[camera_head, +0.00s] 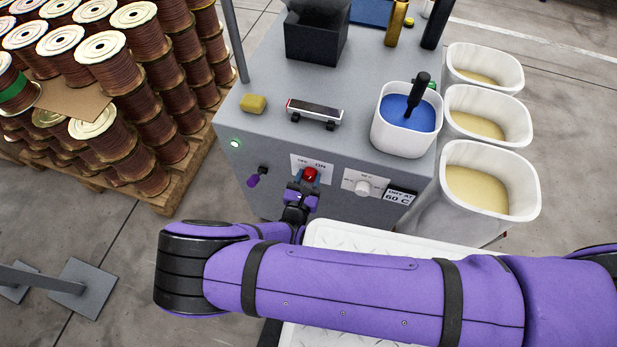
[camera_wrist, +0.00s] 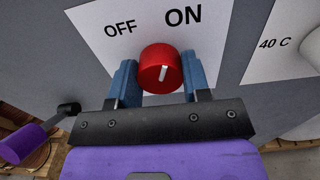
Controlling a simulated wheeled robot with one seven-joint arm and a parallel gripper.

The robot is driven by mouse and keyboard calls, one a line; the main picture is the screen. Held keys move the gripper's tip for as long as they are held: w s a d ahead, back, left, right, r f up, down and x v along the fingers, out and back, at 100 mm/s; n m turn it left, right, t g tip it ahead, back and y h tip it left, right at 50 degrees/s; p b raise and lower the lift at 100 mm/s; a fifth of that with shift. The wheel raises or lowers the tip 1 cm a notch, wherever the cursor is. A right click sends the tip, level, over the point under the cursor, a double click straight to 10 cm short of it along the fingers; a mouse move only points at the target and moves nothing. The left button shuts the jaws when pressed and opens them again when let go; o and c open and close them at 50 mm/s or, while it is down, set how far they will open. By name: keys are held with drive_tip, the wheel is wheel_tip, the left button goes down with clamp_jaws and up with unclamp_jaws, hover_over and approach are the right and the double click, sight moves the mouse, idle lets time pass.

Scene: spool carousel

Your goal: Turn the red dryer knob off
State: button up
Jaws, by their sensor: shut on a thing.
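The red dryer knob (camera_head: 310,174) sits on the front face of the grey dryer cabinet (camera_head: 262,190), on a white plate (camera_head: 297,162) printed OFF at left and ON at right. In the wrist view the red knob (camera_wrist: 161,66) fills the space between my blue fingers, with OFF above left and ON just above right of it. A short white mark on its face stands nearly upright, leaning slightly right. My gripper (camera_head: 303,190) is shut on the knob from the front; the blue fingers (camera_wrist: 158,84) flank both sides of it.
A purple-handled lever (camera_head: 257,177) sticks out at left. Cream bins (camera_head: 490,200) stand at right; copper spools (camera_head: 130,130) are stacked on a pallet at left.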

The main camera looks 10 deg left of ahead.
drive_tip(key=n, duration=0.5)
drive_tip(key=shift+n, duration=0.3)
drive_tip(key=n, duration=0.5)
drive_tip(key=shift+n, duration=0.3)
drive_tip(key=shift+f, duration=0.1)
drive_tip(key=o, duration=0.9)
drive_tip(key=shift+s, duration=0.1)
drive_tip(key=s, duration=0.7)
drive_tip(key=s+a, duration=0.1)
drive_tip(key=s, duration=0.2)
drive_tip(key=shift+s, duration=0.35)
